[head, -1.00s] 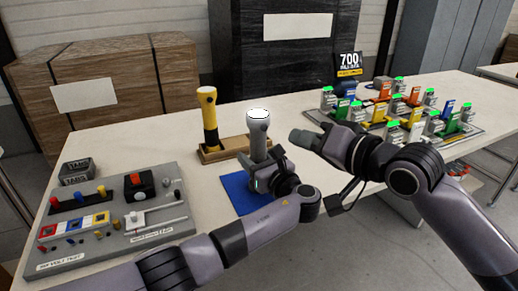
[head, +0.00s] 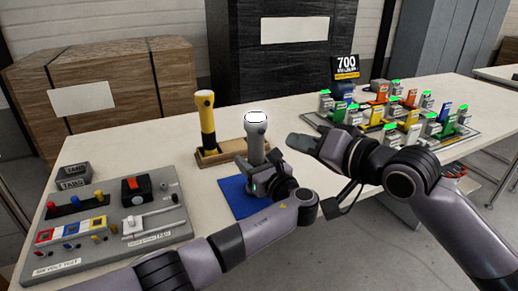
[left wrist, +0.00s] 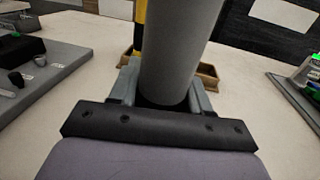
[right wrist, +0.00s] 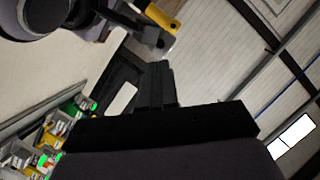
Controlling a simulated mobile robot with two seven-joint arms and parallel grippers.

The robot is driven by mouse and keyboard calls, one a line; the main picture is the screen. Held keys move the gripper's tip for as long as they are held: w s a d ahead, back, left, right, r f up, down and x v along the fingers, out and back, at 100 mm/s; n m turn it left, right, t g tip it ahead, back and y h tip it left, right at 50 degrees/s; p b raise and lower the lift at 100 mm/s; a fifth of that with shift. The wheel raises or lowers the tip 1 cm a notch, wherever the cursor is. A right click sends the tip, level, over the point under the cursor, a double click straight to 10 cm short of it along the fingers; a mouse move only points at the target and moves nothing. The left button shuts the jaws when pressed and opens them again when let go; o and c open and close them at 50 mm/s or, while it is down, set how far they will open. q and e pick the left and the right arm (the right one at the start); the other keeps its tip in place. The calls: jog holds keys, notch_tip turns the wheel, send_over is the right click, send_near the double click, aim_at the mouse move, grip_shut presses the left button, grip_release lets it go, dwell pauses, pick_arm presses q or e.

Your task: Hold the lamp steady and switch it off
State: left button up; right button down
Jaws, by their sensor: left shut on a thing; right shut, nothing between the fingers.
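The grey lamp (head: 256,140) stands upright above the blue mat (head: 236,202), with a white, bright top (head: 256,118). My left gripper (head: 254,166) is shut around the lamp's lower body; the left wrist view shows the grey lamp (left wrist: 176,50) between its fingers. My right gripper (head: 304,143) is shut and empty, to the right of the lamp and apart from it. In the right wrist view its closed fingers (right wrist: 155,85) point up the picture. The lamp's switch cannot be made out.
A yellow lamp (head: 207,125) stands in a wooden tray (head: 230,151) behind the grey lamp. A grey board (head: 105,235) with switches and knobs lies at the left. A rack of coloured blocks (head: 400,118) and a 700 sign (head: 345,68) are at the back right.

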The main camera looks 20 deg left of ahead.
aim_at(262, 132)
jog(key=s+m+h, duration=0.1)
jog(key=m, duration=0.3)
jog(key=s+r+m+t+h, duration=0.1)
jog(key=m, duration=0.3)
jog(key=s+r+m+t+h, duration=0.1)
jog(key=s+m, duration=0.1)
jog(key=m, duration=0.2)
jog(key=shift+a+r+h, duration=0.1)
jog(key=shift+a+h, duration=0.2)
jog(key=shift+w, duration=0.1)
jog(key=shift+x, duration=5.05)
jog(key=shift+w, duration=0.1)
